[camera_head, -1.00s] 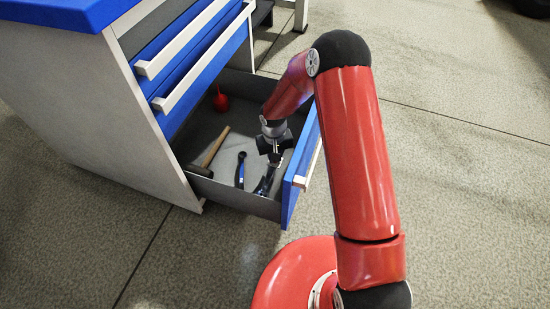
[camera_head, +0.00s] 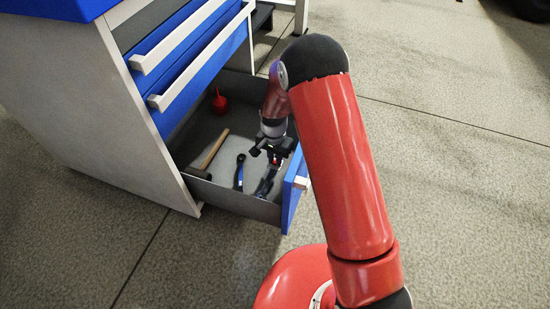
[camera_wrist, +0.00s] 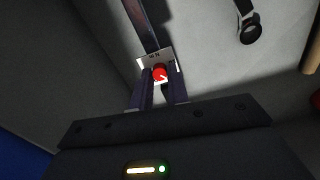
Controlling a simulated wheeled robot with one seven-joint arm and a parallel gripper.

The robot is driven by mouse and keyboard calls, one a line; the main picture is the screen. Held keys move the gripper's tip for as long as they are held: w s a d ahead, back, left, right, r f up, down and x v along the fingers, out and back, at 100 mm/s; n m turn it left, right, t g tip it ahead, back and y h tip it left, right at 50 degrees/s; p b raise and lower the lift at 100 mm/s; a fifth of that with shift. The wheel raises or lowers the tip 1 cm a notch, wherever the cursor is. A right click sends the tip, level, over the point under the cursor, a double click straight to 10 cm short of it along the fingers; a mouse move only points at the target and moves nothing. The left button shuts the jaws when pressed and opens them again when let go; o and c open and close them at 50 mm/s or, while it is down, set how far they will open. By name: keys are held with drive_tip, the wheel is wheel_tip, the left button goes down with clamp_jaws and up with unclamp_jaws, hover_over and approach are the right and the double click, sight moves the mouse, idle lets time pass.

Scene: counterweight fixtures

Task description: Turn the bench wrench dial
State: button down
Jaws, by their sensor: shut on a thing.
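The bench wrench (camera_head: 265,186) lies in the open drawer, near its front panel. The wrist view shows its dark shaft (camera_wrist: 142,22) and a pale marked plate with a red dial (camera_wrist: 159,72) at the near end. My gripper (camera_wrist: 161,82) is over this end, with one finger on each side, shut on the dial. In the head view my gripper (camera_head: 275,160) reaches down into the drawer, and the dial is too small to make out there.
The drawer (camera_head: 245,203) also holds a blue-handled wrench (camera_head: 240,171), a wooden-handled hammer (camera_head: 213,150) and a red object (camera_head: 220,101). The drawer front (camera_head: 292,190) stands close to my gripper. Closed blue drawers (camera_head: 190,62) are above.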

sight(275, 161)
drive_tip(key=shift+m, duration=0.3)
drive_tip(key=c, duration=1.3)
unclamp_jaws()
drive_tip(key=shift+c, duration=0.2)
wheel_tip(275, 161, up, 8)
drive_tip(key=shift+f+p, duration=0.1)
drive_tip(key=shift+p, duration=0.65)
